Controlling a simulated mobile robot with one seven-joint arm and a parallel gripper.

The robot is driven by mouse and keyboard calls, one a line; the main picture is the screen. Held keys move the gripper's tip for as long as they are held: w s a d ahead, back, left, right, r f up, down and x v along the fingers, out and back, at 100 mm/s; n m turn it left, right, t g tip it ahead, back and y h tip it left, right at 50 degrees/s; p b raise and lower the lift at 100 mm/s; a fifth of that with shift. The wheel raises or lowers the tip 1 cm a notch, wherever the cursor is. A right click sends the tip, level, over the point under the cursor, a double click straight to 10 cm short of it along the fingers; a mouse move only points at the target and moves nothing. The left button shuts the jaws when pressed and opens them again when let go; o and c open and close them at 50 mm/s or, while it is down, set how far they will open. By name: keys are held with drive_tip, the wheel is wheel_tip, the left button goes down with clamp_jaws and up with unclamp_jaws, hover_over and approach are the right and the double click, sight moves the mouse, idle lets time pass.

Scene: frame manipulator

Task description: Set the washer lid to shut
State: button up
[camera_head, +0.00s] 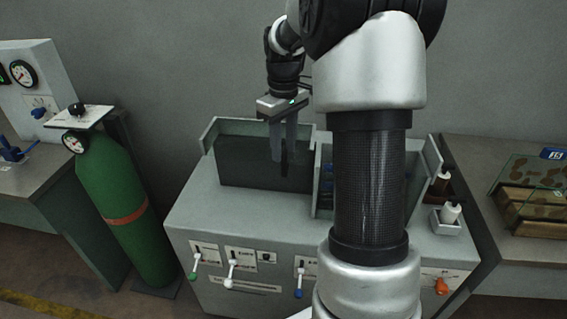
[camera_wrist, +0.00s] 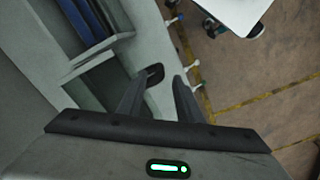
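The washer appears to be the grey machine (camera_head: 205,205) in the middle, with two upright panelled sections on top. A dark upright panel (camera_head: 240,165) at its left may be the lid; I cannot tell its exact angle. My gripper (camera_head: 281,158) points down in front of or over this panel, its fingers apart. A small dark handle (camera_head: 285,165) shows by the fingertips. In the wrist view, a black oval handle (camera_wrist: 154,72) lies just beyond and between the open fingers (camera_wrist: 160,82); contact is not clear.
Small levers (camera_head: 231,268) and an orange knob (camera_head: 441,286) line the machine's front. A green gas cylinder (camera_head: 118,205) stands at left. My own arm hides much of the right section, where blue items (camera_wrist: 78,15) show.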

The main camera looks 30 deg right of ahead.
hover_over(284, 179)
drive_tip(key=shift+w+d+f, duration=0.1)
drive_tip(key=shift+w+f, duration=0.05)
drive_tip(key=shift+f, duration=0.75)
drive_tip(key=shift+w+d+f, duration=0.1)
drive_tip(key=shift+w+f, duration=0.05)
drive_tip(key=shift+f, duration=0.8)
drive_tip(key=shift+w+f, duration=0.15)
drive_tip(key=shift+f, duration=0.75)
clamp_jaws()
